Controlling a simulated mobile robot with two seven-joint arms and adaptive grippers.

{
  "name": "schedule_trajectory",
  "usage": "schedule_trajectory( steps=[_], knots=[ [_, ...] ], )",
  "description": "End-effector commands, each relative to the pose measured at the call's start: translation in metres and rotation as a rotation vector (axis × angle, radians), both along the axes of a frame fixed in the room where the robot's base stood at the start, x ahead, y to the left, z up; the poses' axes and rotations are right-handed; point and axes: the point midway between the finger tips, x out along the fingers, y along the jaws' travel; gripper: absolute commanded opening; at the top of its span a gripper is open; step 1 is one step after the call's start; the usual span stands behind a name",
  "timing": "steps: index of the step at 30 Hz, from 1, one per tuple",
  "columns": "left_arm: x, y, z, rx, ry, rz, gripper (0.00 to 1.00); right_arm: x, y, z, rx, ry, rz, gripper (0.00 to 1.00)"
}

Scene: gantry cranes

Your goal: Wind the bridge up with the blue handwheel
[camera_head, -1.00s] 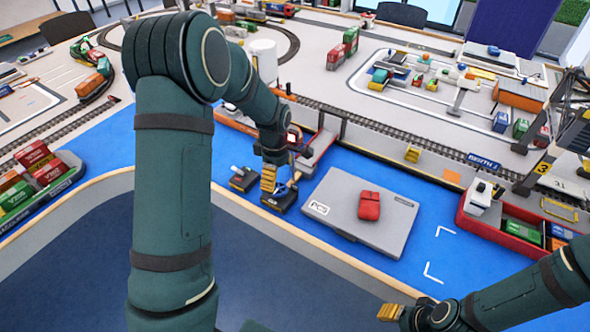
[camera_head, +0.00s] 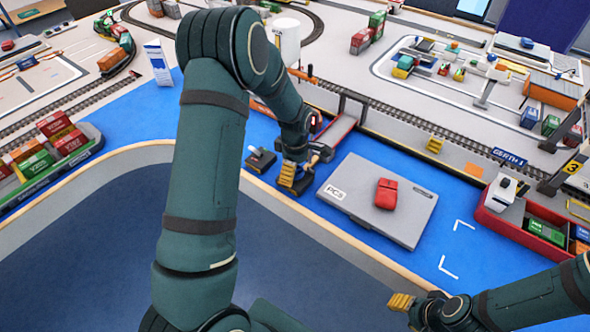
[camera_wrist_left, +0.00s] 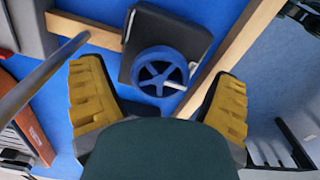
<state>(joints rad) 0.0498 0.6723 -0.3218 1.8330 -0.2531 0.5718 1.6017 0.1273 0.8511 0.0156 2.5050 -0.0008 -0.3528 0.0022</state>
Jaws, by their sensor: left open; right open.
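The blue handwheel (camera_wrist_left: 160,71) sits on a dark square base (camera_wrist_left: 152,28) on the blue surface. In the left wrist view it lies between my open left fingers and a little ahead of them, with a pale crank handle at its lower right. I cannot tell whether any finger touches it. In the head view my left gripper (camera_head: 287,175) is over the dark base (camera_head: 298,186) and hides most of the wheel. My right gripper (camera_head: 401,301) is open and empty at the lower right, away from the wheel.
A second dark control box (camera_head: 261,160) with a lever stands just left of the wheel. A grey case (camera_head: 350,205) with a red pouch (camera_head: 386,193) lies to the right. A red barge (camera_head: 512,232) with containers is further right.

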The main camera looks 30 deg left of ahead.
Motion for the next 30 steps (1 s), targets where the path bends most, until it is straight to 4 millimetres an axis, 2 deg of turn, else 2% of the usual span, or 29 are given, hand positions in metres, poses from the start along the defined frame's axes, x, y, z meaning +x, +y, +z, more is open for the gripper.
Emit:
schedule_trajectory(
  steps=[2,6,8,20,30],
  knots=[
    [0.0000,0.0000,0.0002,0.000,0.000,0.000,0.87,0.0001,0.0000,0.0001,0.000,0.000,0.000,0.47],
    [-0.0001,0.0001,0.0002,0.000,0.000,0.000,0.38,0.0001,0.0000,0.0001,0.000,0.000,0.000,0.47],
    [-0.0001,0.0001,0.0002,0.000,0.000,0.000,0.18,0.0001,0.0000,0.0001,0.000,0.000,0.000,0.47],
    [-0.0001,0.0002,0.0004,0.000,0.000,-0.053,0.18,-0.0001,0.0000,0.0009,0.000,0.000,0.000,0.47],
    [0.0002,0.0003,0.0008,0.000,0.000,-0.298,0.18,-0.0006,0.0001,0.0039,0.000,0.002,0.001,0.47]
  ],
)
